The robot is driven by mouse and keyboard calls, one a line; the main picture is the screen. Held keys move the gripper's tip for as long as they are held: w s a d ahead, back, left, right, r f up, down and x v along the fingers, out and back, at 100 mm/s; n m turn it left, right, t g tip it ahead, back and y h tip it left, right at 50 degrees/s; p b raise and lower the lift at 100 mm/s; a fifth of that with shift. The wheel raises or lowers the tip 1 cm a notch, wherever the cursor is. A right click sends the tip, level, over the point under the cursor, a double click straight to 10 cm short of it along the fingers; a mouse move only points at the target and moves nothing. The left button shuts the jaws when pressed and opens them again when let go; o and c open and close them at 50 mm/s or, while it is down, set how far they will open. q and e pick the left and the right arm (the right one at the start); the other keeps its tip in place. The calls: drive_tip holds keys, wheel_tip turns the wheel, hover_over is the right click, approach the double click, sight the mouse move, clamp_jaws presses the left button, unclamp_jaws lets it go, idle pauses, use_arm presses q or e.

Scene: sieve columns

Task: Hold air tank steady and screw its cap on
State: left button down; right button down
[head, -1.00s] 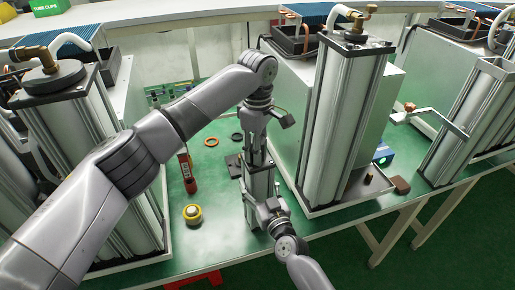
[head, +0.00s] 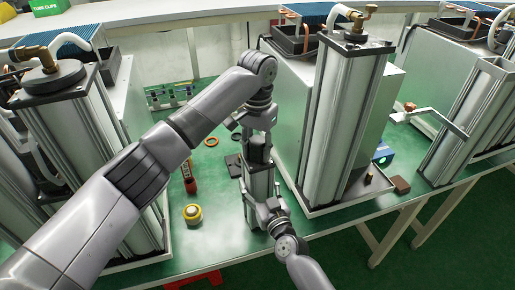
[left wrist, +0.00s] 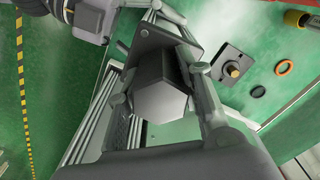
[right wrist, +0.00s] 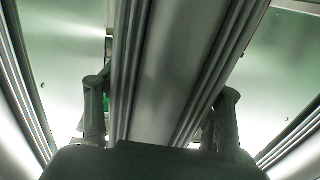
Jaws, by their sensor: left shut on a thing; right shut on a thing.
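The air tank (head: 259,205) is a small grey ribbed column standing upright on the green table. My right gripper (head: 268,213) is shut around its side; in the right wrist view the tank (right wrist: 170,70) runs between both fingers. The cap (head: 259,150) is dark, with a six-sided body (left wrist: 160,95) in the left wrist view. My left gripper (head: 258,136) is above the tank and shut on the cap, with a finger on each side. The cap is in line with the tank's top; how far it is seated cannot be told.
A large column unit (head: 345,120) stands close on the right, another (head: 90,150) on the left. A black plate with a brass fitting (left wrist: 230,68), an orange ring (head: 211,142), a red tube (head: 190,181) and a yellow round item (head: 193,213) lie left of the tank.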

sight(257, 140)
use_arm(q)
drive_tip(key=m, duration=0.7)
drive_tip(key=shift+m, duration=0.4)
drive_tip(key=m, duration=0.3)
drive_tip(key=shift+m, duration=0.4)
drive_tip(key=m, duration=0.3)
drive_tip(key=c, duration=1.1)
unclamp_jaws()
drive_tip(key=shift+r, duration=2.2)
